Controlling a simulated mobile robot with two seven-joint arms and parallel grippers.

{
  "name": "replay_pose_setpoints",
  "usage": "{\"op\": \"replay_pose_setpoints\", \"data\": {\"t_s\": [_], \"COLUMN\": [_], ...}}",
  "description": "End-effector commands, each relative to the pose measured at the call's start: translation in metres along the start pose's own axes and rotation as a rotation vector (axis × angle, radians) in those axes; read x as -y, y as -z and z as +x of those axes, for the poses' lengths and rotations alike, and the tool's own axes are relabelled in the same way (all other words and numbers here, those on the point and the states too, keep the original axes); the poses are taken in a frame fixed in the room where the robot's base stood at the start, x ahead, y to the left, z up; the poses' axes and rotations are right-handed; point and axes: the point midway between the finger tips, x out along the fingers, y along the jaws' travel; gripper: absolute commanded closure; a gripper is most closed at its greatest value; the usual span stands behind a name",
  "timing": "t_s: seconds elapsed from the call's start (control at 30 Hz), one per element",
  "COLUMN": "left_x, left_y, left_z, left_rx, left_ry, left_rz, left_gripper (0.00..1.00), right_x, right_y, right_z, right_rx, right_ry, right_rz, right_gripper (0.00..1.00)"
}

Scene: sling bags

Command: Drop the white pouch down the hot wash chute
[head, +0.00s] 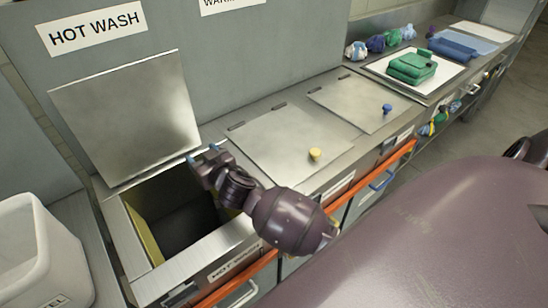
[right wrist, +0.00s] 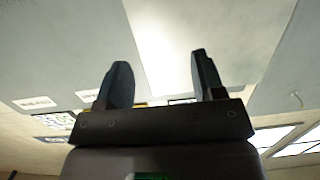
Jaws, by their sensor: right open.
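The hot wash chute (head: 178,222) is open in the head view, with its metal lid (head: 128,115) raised against the grey panel under the HOT WASH sign (head: 96,28). My right gripper (head: 202,153) is over the far right edge of the opening, close to the lid. It is open, and the right wrist view shows its two fingers (right wrist: 160,82) apart with nothing between them. The inside of the chute is dark, and no pouch shows in the visible part. My left gripper is not in view.
Two shut lids with a yellow knob (head: 314,154) and a blue knob (head: 387,108) are to the right. Beyond them are a green bag (head: 411,67) on a white board, a blue bag (head: 453,47) and several small bundles. A white bin (head: 40,245) stands at left.

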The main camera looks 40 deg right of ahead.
Motion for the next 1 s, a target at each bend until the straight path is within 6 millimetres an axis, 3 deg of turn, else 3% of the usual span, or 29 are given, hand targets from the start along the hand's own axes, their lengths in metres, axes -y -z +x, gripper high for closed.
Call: {"op": "replay_pose_setpoints", "data": {"t_s": [0.03,0.6,0.8,1.0], "left_x": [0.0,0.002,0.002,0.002], "left_y": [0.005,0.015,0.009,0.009], "left_z": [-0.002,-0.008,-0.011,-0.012], "left_rx": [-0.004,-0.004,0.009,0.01], "left_ry": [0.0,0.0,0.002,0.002], "left_rz": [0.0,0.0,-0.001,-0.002], "left_gripper": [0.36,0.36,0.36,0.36], "right_x": [0.0,0.001,0.001,0.001], "right_y": [0.014,0.124,0.149,0.158], "right_z": [-0.002,-0.014,-0.017,-0.019], "right_rx": [-0.004,-0.004,-0.001,0.0], "right_ry": [0.002,0.002,0.002,0.002], "right_rz": [0.0,0.001,0.002,0.0], "right_gripper": [0.38,0.38,0.38,0.38]}}
